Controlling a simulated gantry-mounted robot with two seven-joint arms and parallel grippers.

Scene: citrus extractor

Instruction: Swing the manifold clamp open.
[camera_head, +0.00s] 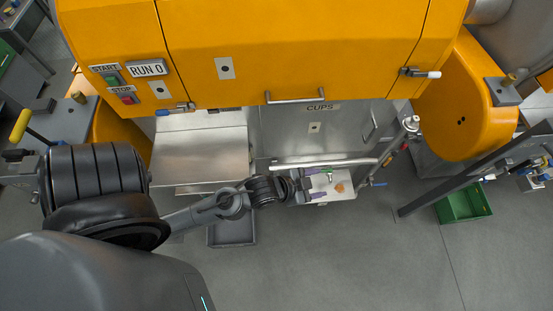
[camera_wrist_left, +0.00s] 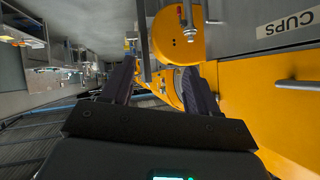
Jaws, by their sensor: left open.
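My left gripper (camera_head: 316,183) reaches in from the left, below the horizontal steel manifold pipe (camera_head: 325,163). Its two dark fingers are spread apart in the left wrist view (camera_wrist_left: 158,85), and no object shows held between them. The pipe runs to the right and joins a slanted pipe (camera_head: 395,145) with a fitting on top (camera_head: 411,123). A small blue-ended handle (camera_head: 378,184) sits by the lower right of the pipes. I cannot tell for sure which fitting is the manifold clamp. My right gripper is not in view.
The orange extractor housing (camera_head: 340,50) and steel panel labelled CUPS (camera_head: 285,135) stand behind. A small white surface (camera_head: 347,195) with an orange item (camera_head: 340,187) lies beside my gripper. A green crate (camera_head: 463,205) is on the floor at right. The front floor is open.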

